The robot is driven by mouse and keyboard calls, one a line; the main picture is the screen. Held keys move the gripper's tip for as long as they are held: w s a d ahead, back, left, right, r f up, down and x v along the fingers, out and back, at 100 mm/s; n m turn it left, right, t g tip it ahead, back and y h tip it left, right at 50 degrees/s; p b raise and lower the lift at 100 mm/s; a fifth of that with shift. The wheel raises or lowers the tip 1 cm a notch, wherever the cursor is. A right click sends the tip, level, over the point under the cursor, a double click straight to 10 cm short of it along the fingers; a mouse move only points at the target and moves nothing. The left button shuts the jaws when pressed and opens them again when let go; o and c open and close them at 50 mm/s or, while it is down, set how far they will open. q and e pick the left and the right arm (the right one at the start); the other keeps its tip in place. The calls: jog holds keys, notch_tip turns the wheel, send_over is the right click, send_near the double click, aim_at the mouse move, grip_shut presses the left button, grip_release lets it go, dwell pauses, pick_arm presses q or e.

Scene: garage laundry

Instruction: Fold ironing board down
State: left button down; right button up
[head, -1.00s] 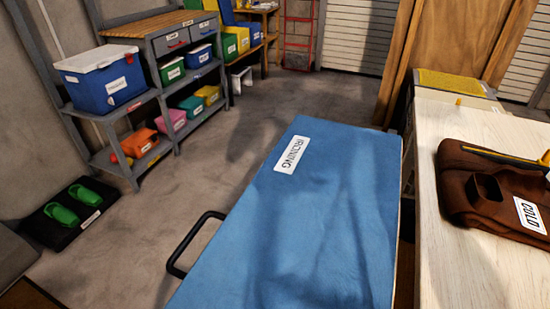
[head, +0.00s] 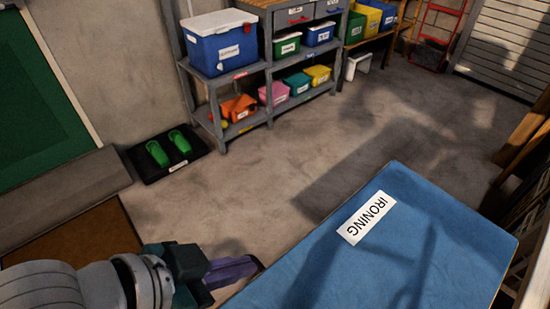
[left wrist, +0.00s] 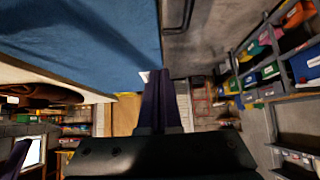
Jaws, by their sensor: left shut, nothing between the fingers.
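The ironing board (head: 400,250) has a blue cover with a white IRONING label (head: 366,217) and lies flat at the lower right of the head view. Its blue cover (left wrist: 70,40) also fills the upper left of the left wrist view. A black bar handle (left wrist: 186,12) shows at the top of that view, beside the board's edge. My left gripper (head: 245,268) has purple fingers and is shut and empty, left of the board's near edge. Its fingers (left wrist: 160,90) point toward the board's side in the wrist view. My right gripper does not show in the head view.
A grey shelf unit (head: 262,68) holds a blue cooler (head: 222,45) and several coloured bins against the back wall. Green clogs (head: 168,150) sit on a black tray at the left. The concrete floor between shelf and board is clear.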

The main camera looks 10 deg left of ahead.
aim_at(268, 271)
pick_arm(q)
jog(key=f, duration=0.1)
jog(key=w+f+b, duration=0.1)
jog(key=f, duration=0.1)
jog(key=d+f, duration=0.1)
jog(key=f, duration=0.1)
jog(key=shift+w+d+f+b, duration=0.1)
jog(key=shift+w+b, duration=0.15)
jog(key=shift+b, duration=0.1)
jog(key=shift+f, duration=0.35)
jog(key=shift+f, duration=0.1)
